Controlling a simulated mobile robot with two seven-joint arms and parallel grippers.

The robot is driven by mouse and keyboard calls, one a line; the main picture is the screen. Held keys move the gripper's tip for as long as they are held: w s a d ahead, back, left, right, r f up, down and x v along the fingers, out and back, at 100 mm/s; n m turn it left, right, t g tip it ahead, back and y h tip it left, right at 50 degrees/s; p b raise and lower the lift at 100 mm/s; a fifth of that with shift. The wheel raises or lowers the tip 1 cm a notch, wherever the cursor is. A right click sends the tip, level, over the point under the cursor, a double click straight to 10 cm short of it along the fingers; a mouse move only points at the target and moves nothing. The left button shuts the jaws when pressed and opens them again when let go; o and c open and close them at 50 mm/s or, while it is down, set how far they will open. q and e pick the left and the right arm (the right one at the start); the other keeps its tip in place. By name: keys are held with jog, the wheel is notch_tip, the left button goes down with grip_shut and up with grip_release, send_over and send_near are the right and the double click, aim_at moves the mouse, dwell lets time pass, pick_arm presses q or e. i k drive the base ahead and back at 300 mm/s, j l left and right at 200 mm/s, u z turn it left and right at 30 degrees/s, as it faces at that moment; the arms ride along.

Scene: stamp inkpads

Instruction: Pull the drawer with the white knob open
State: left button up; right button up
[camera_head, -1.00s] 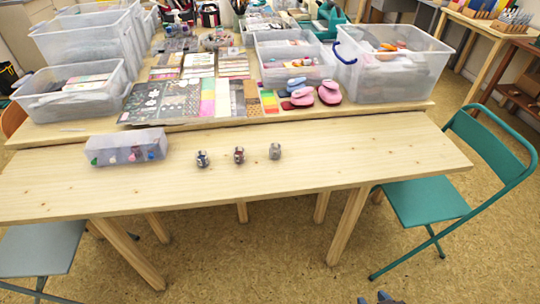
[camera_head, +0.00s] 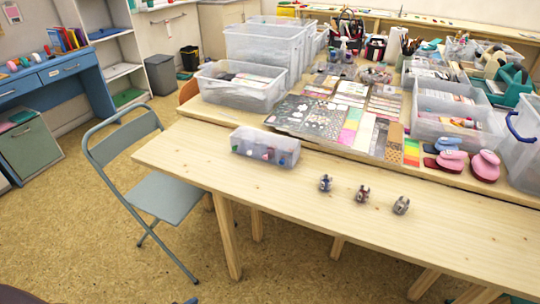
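A translucent box (camera_head: 264,147) with several small coloured knobs along its front stands on the light wooden table (camera_head: 330,221). Red and blue knobs show; a white knob cannot be made out surely at this size. Its drawers all look flush with the front. Neither of my grippers can be made out in the head view.
Three small stamp-like objects (camera_head: 361,194) stand right of the box. Craft sheets, pink punches (camera_head: 485,165) and clear bins (camera_head: 243,86) fill the table behind. A grey folding chair (camera_head: 165,190) stands at the table's left end. Left of it is open floor, then a blue desk (camera_head: 50,76).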

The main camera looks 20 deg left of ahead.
aim_at(252, 150)
jog(key=u, duration=1.15)
jog(key=i+j+u, duration=0.25)
jog(key=i+u, duration=0.25)
jog(key=i, duration=0.2)
